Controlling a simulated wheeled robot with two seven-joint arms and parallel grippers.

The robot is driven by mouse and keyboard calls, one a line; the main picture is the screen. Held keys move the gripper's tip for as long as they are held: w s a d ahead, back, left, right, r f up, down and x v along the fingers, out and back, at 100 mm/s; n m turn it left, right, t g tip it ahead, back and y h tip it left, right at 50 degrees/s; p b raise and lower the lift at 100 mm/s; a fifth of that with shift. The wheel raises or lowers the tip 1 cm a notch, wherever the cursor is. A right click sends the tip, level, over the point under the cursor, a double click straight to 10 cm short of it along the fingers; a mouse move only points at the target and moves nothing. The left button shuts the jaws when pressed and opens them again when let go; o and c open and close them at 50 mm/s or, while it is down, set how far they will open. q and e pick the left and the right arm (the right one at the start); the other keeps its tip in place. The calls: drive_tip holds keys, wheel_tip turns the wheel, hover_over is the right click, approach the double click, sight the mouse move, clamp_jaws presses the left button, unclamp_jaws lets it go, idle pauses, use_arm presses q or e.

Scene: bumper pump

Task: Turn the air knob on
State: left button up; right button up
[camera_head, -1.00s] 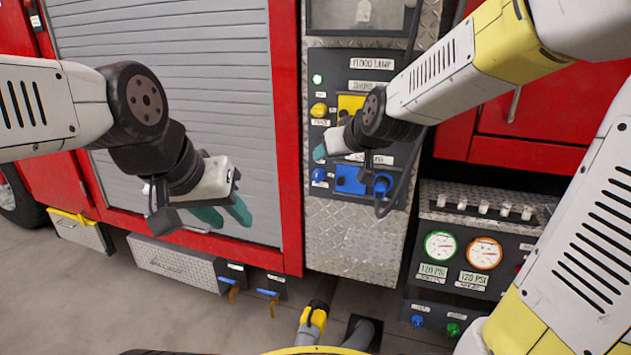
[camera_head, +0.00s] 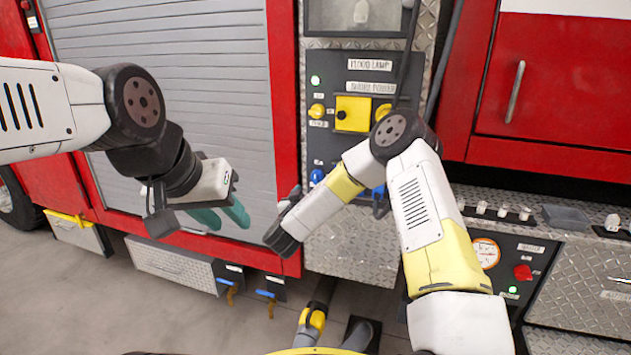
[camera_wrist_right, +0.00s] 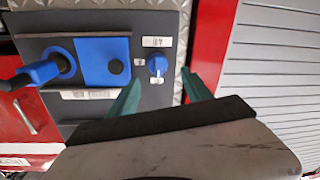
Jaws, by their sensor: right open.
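The blue knob (camera_head: 317,176) is on the dark control panel, left of the blue box and below the yellow knob. In the right wrist view the blue knob (camera_wrist_right: 157,65) has a white pointer mark and small labels around it; the label text is too small to read. My right gripper (camera_wrist_right: 160,77) is open and empty, its teal fingers on either side of the knob in that view. Contact cannot be told. In the head view my right wrist hides most of its fingers. My left gripper (camera_head: 231,223) is open and empty, before the grey shutter.
The blue box (camera_wrist_right: 103,62) and a blue plug with its cable (camera_wrist_right: 40,72) sit beside the knob. A yellow box (camera_head: 353,114) and yellow knob (camera_head: 317,110) are higher on the panel. The grey shutter (camera_head: 170,80) is left of the red frame.

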sight(315, 181)
drive_tip(key=shift+h, duration=0.3)
drive_tip(key=x, duration=0.7)
drive_tip(key=shift+w+d+f, duration=0.25)
drive_tip(key=shift+f, duration=0.1)
drive_tip(key=shift+c, duration=0.5)
clamp_jaws()
